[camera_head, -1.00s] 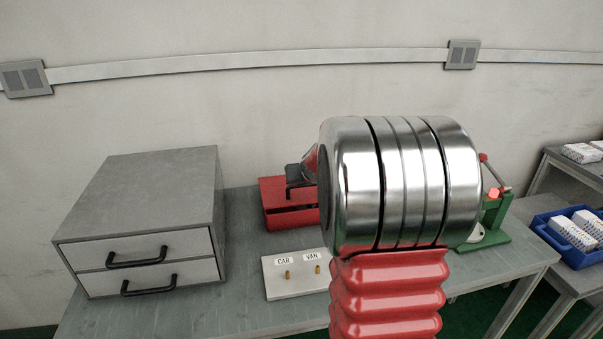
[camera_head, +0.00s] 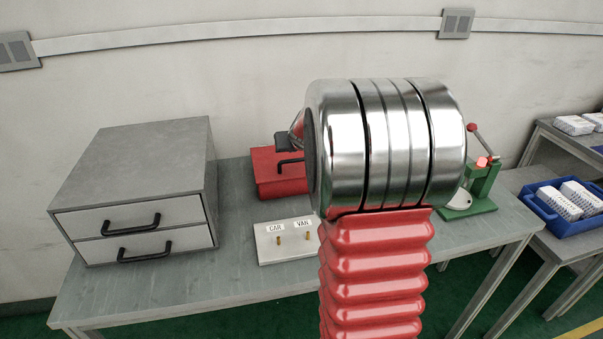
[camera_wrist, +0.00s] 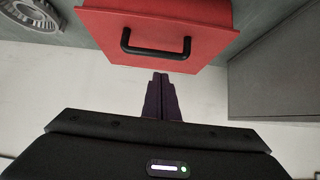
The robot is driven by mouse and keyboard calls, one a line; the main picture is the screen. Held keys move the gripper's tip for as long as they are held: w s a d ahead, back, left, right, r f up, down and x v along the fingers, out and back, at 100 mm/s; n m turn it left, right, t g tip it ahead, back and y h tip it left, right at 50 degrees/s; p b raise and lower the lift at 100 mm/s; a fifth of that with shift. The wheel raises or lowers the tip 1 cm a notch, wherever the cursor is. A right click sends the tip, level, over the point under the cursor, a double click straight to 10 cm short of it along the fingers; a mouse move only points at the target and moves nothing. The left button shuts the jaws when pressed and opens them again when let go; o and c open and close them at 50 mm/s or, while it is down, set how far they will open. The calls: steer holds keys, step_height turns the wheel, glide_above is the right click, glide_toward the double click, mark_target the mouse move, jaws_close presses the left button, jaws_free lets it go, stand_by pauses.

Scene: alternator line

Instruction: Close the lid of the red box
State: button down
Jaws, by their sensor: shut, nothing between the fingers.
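The red box (camera_head: 281,177) stands at the back of the grey table, partly hidden behind my arm. Its lid looks down, with no dark gap visible above the front wall. In the wrist view, the flat red lid (camera_wrist: 205,22) with a black handle (camera_wrist: 156,50) fills the upper middle. My gripper (camera_wrist: 160,75) is shut and empty, its fingertips by the lid's lower edge in that view. Whether they touch the lid I cannot tell. In the head view my arm hides most of the gripper.
A grey two-drawer cabinet (camera_head: 140,190) stands left of the box. A board with CAR and VAN labels (camera_head: 287,241) lies in front of it. A green fixture (camera_head: 478,190) stands at the right. A blue bin (camera_head: 570,218) is on another table. The table front is clear.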

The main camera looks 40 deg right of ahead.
steer(key=s+a+f, duration=0.3)
steer(key=s+a, duration=0.1)
steer(key=s, duration=0.4)
steer(key=shift+f, duration=0.15)
stand_by(1.3)
stand_by(0.7)
